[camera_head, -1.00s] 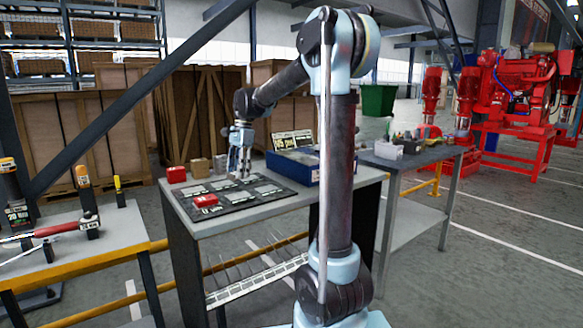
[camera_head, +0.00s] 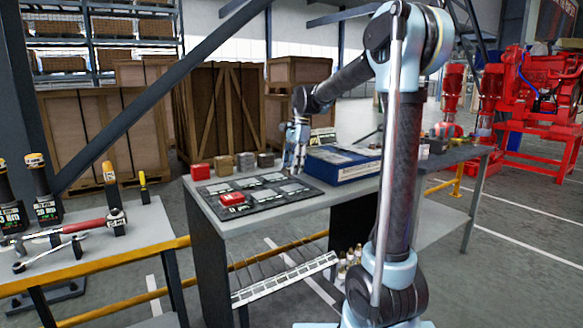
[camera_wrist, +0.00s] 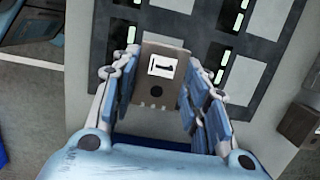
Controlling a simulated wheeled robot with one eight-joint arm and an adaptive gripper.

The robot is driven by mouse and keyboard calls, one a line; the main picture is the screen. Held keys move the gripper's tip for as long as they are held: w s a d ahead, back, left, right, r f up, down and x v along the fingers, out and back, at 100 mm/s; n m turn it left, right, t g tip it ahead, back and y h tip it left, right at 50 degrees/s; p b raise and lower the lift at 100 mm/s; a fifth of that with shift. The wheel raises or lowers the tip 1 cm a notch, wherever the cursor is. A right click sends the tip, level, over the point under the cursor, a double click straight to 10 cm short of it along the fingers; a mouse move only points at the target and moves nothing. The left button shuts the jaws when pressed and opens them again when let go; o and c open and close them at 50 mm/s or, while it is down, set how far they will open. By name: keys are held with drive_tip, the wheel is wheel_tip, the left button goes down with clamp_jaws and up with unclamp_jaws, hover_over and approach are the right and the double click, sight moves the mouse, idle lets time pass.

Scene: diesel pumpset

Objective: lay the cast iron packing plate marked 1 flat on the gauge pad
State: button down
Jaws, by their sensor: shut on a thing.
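The packing plate (camera_wrist: 174,91) is a grey-brown rectangle with a white label reading 1 and a dark round hole. It is in my gripper (camera_wrist: 160,62), whose two blue-grey fingers are shut on its sides. In the head view my gripper (camera_head: 292,160) is above the back right part of a dark board (camera_head: 215,190) on the grey bench. The plate cannot be made out there. The board has several light grey pads (camera_wrist: 190,42), each with a small lit strip beside it. I cannot tell which pad is the gauge pad.
A blue box (camera_head: 342,166) is close right of my gripper. A brown block (camera_wrist: 302,122) shows right in the wrist view.

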drive_tip(key=shift+w+f, duration=0.1)
drive_tip(key=shift+f, duration=2.15)
drive_tip(key=shift+f, duration=0.65)
drive_tip(key=c, duration=0.8)
unclamp_jaws()
drive_tip(key=shift+c, duration=0.2)
drive_tip(key=r, duration=0.4)
drive_tip(key=w+d+r, duration=0.1)
drive_tip(key=r, duration=0.2)
drive_tip(key=d+r, duration=0.1)
drive_tip(key=r, duration=0.3)
drive_tip(key=shift+w+r, duration=0.15)
drive_tip(key=shift+r, duration=0.2)
wheel_tip(320, 180, up, 6)
hover_over(292, 187)
drive_tip(key=w+d, duration=0.1)
drive_tip(key=d, duration=0.1)
